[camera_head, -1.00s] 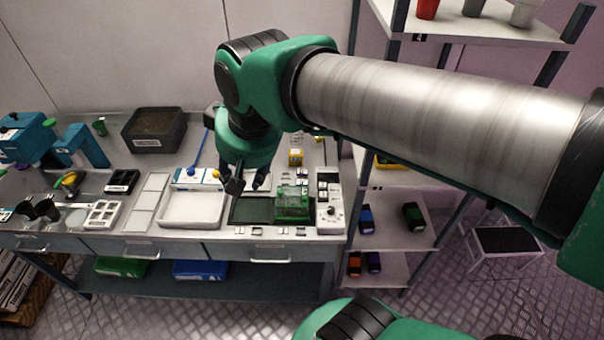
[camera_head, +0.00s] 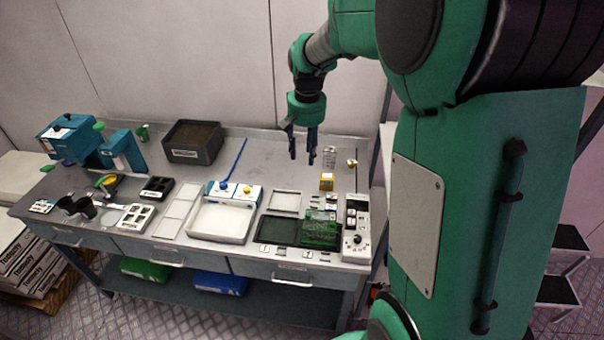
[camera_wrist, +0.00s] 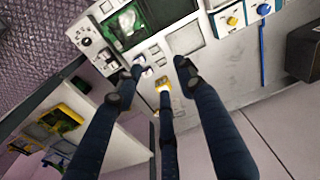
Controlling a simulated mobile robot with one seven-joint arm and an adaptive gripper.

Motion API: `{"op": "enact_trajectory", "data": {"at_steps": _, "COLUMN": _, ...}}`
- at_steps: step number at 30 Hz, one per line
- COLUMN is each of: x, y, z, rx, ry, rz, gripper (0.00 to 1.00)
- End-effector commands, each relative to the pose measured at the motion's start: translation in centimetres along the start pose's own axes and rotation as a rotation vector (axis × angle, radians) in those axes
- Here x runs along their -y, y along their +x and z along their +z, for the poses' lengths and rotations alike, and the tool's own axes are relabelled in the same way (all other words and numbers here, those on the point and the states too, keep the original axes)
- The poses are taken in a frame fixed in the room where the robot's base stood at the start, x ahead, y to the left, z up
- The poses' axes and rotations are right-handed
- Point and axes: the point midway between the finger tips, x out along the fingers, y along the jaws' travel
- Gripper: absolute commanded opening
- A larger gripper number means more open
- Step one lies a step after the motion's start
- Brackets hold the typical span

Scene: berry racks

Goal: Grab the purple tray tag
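I cannot make out a purple tray tag for certain. Several small pale tags (camera_head: 280,251) lie along the front edge of the bench, too small to read or to tell their colour. More small tags (camera_head: 318,199) lie behind the green punnet (camera_head: 319,228). My gripper (camera_head: 302,150) is above the back right of the bench, pointing down, open and empty, with its fingers apart. In the wrist view my gripper (camera_wrist: 160,70) has its fingers spread, with small pale tags (camera_wrist: 142,66) and a yellow-topped item (camera_wrist: 163,86) seen beyond the fingertips.
A yellow block (camera_head: 326,181) and a clear container stand under the gripper. A white scale-like device (camera_head: 355,230) is at the right end. A white tray (camera_head: 221,222) and a dark bin (camera_head: 193,142) stand further left. The bench's back middle is clear.

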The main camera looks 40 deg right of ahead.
Motion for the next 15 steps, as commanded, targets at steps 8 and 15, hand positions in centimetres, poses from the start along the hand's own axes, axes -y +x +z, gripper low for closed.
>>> {"op": "enact_trajectory", "data": {"at_steps": 8, "x": -5.7, "y": 6.9, "z": -5.3, "rx": 0.094, "ry": 0.121, "rz": 0.011, "gripper": 0.39}}
{"op": "enact_trajectory", "data": {"at_steps": 15, "x": -10.4, "y": 12.6, "z": -8.0, "rx": 0.158, "ry": 0.209, "rz": 0.014, "gripper": 0.39}}
